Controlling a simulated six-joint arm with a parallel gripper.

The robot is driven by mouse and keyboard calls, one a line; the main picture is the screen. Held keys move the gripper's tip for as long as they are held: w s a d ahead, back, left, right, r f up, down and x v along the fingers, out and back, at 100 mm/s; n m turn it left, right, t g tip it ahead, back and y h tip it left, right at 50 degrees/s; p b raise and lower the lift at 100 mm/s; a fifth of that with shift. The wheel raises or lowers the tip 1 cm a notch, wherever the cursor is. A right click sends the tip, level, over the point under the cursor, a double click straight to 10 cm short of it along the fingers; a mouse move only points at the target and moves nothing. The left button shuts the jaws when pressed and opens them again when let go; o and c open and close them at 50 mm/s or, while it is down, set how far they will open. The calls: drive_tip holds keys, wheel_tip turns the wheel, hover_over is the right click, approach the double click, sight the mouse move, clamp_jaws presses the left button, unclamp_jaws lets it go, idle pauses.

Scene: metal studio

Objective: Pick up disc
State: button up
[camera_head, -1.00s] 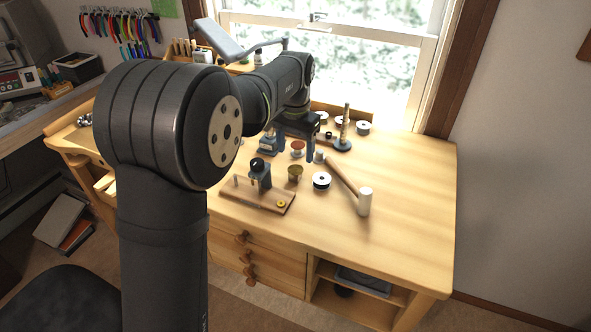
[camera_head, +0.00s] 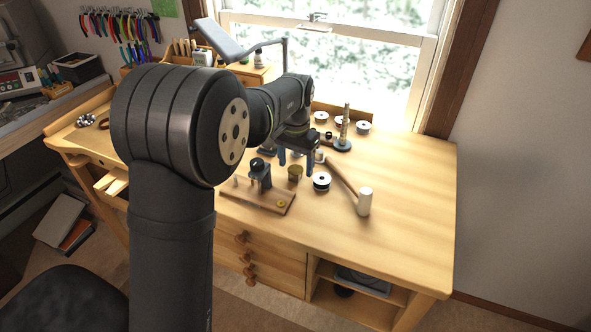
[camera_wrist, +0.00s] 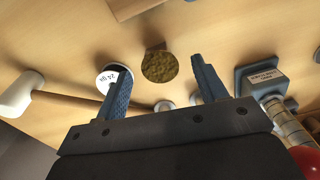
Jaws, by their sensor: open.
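A round gold-brown piece (camera_wrist: 160,66) with a rough, mottled face shows between my fingertips in the wrist view; it may be the disc, but I cannot be sure. In the wrist view my gripper (camera_wrist: 160,67) is open, with one finger on each side of the piece and nothing clamped. A small yellow round piece (camera_head: 281,203) lies on a wooden board.
A white-labelled spool (camera_head: 321,181) stands close to one finger. A hammer (camera_head: 365,201) lies to the right. The wooden board (camera_head: 250,200) with a small dark stand is in front. A ring mandrel (camera_head: 345,125) and spools stand behind. The bench's right side is clear.

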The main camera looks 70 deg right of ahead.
idle(0.3)
drive_tip(key=c, duration=1.1)
drive_tip(key=shift+o, duration=0.2)
